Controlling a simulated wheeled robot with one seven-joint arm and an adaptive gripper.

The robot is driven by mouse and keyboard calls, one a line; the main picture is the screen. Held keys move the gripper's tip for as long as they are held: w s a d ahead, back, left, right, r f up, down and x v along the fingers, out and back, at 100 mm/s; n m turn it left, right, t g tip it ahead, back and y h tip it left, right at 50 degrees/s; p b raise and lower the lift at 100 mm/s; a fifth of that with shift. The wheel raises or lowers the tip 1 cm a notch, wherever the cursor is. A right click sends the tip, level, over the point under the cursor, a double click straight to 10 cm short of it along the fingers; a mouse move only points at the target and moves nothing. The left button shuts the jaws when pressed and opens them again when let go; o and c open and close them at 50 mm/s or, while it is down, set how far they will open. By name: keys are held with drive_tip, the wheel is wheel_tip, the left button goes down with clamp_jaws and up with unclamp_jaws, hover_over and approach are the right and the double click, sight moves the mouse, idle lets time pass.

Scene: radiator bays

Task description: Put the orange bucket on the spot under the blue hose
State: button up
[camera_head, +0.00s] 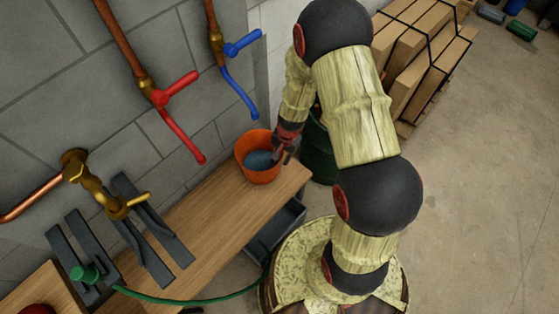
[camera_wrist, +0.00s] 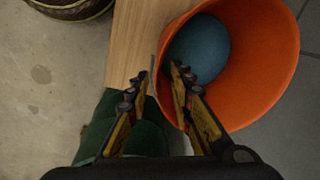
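The orange bucket (camera_head: 258,172) stands upright on the wooden bench near its far end, with a blue ball-like thing (camera_head: 259,159) inside. The blue hose (camera_head: 239,95) hangs from a wall tap, its tip a little above and behind the bucket in the head view. No marked spot shows under it. My gripper (camera_head: 286,143) is at the bucket's right rim. In the wrist view my gripper (camera_wrist: 165,78) has one finger inside the orange bucket (camera_wrist: 262,95) and one outside, with a gap around the wall; it looks open.
A red hose (camera_head: 185,135) and a brass tap (camera_head: 105,195) are on the wall to the left. Dark metal brackets (camera_head: 150,240) and a green hose (camera_head: 190,301) lie by the near part of the bench (camera_head: 215,220). A dark green barrel (camera_head: 318,155) stands right of the bucket; strapped planks (camera_head: 425,50) lie behind.

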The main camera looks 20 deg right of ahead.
drive_tip(key=s+a+r+n+t+p, duration=0.1)
drive_tip(key=a+r+n, duration=0.15)
drive_tip(key=r, duration=1.25)
drive_tip(key=s+a+r+n+t, duration=0.1)
drive_tip(key=r+n, duration=0.2)
drive_tip(key=r, duration=1.2)
drive_tip(key=s+a+r+n+t, duration=0.1)
drive_tip(key=s+r+n, duration=0.3)
drive_tip(key=s+r, duration=1.1)
drive_tip(key=shift+s+a+t+h, duration=0.15)
drive_tip(key=shift+s+t+h, duration=0.3)
drive_tip(key=shift+t, duration=0.35)
